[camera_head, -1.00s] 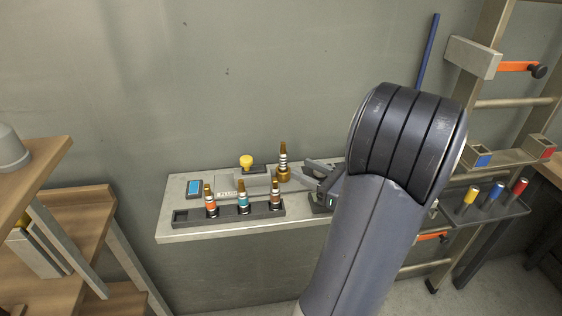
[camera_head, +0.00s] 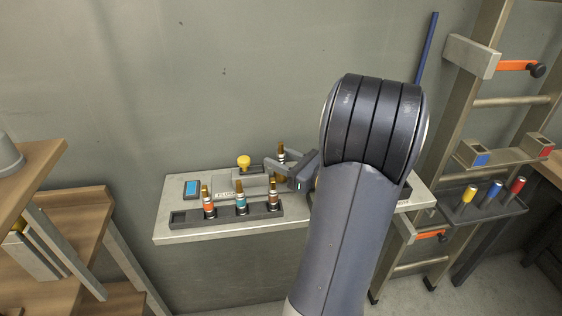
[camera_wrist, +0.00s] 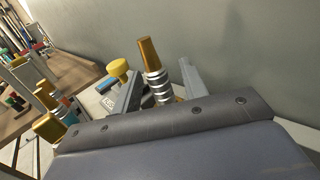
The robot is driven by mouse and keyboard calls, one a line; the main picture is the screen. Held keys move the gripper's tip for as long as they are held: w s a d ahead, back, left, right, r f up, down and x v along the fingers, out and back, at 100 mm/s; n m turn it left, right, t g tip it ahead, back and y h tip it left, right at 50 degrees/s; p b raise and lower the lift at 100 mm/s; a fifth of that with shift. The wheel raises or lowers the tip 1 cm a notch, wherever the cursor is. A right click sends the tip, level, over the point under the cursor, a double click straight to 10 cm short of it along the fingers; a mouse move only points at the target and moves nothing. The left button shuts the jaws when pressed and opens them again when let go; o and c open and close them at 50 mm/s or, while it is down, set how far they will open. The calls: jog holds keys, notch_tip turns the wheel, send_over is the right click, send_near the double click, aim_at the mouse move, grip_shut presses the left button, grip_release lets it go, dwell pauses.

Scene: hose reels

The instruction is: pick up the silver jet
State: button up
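The silver jet (camera_head: 281,149) is a brass nozzle with silver bands, standing upright at the back of the wall shelf. Its lower part is hidden behind my gripper in the head view. My gripper (camera_head: 267,171) is low over the shelf, reaching in from the right with its fingers apart. In the wrist view the silver jet (camera_wrist: 158,82) stands between the two open fingers (camera_wrist: 158,90). A gap shows to the left finger; the right finger is close, and I cannot tell whether it touches.
A dark rack (camera_head: 186,218) at the shelf's front holds jets with orange (camera_head: 209,206), teal (camera_head: 241,203) and brown (camera_head: 273,200) bands. A yellow knob (camera_head: 244,162) and a blue-faced block (camera_head: 192,188) stand behind. A ladder (camera_head: 512,103) is at the right.

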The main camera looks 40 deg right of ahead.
grip_shut()
jog(key=shift+r, duration=0.1)
dwell(0.3)
